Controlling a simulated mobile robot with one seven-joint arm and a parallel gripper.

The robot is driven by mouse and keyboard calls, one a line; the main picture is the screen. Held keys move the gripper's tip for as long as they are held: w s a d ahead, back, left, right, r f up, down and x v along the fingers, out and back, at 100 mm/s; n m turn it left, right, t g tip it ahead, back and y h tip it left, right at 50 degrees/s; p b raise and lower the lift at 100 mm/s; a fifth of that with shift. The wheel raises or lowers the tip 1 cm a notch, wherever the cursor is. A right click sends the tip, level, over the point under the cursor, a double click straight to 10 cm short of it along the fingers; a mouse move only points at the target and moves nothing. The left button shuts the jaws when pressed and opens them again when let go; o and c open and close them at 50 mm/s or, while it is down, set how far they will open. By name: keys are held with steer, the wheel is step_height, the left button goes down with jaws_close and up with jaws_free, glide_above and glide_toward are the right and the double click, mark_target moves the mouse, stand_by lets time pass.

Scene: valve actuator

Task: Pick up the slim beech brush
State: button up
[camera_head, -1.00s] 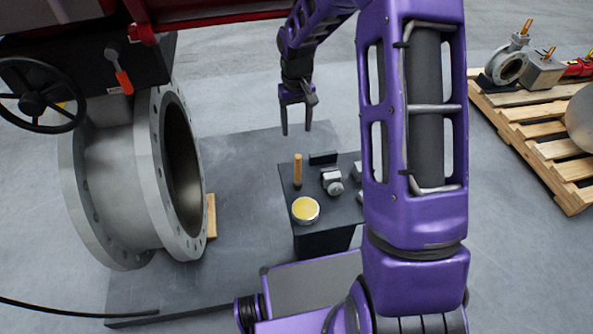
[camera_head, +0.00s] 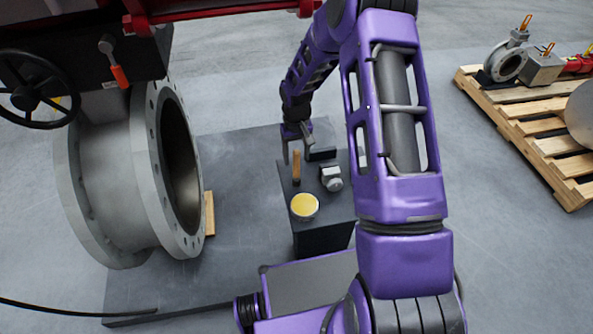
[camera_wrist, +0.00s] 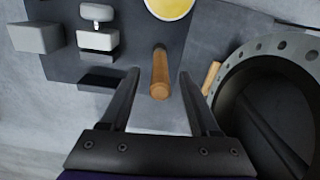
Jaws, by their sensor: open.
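The slim beech brush (camera_head: 296,167) stands upright on the dark bench top, near its left edge. In the wrist view the brush (camera_wrist: 160,75) shows its round wooden end, with its shaft running away from the camera between my fingers. My gripper (camera_head: 297,150) is open and empty, low over the far side of the bench. In the wrist view my gripper's fingers (camera_wrist: 160,75) lie on either side of the brush with gaps on both sides. I cannot tell how deep the fingers reach beside it.
A yellow-topped round tin (camera_head: 304,207) and a grey metal fitting (camera_head: 331,178) stand on the bench (camera_head: 327,211). A dark block (camera_head: 321,154) lies beside my gripper. A large flanged valve body (camera_head: 130,180) stands left. A pallet (camera_head: 540,130) is at the right.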

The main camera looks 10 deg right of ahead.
steer(key=shift+f, duration=0.1)
jaws_close()
stand_by(0.5)
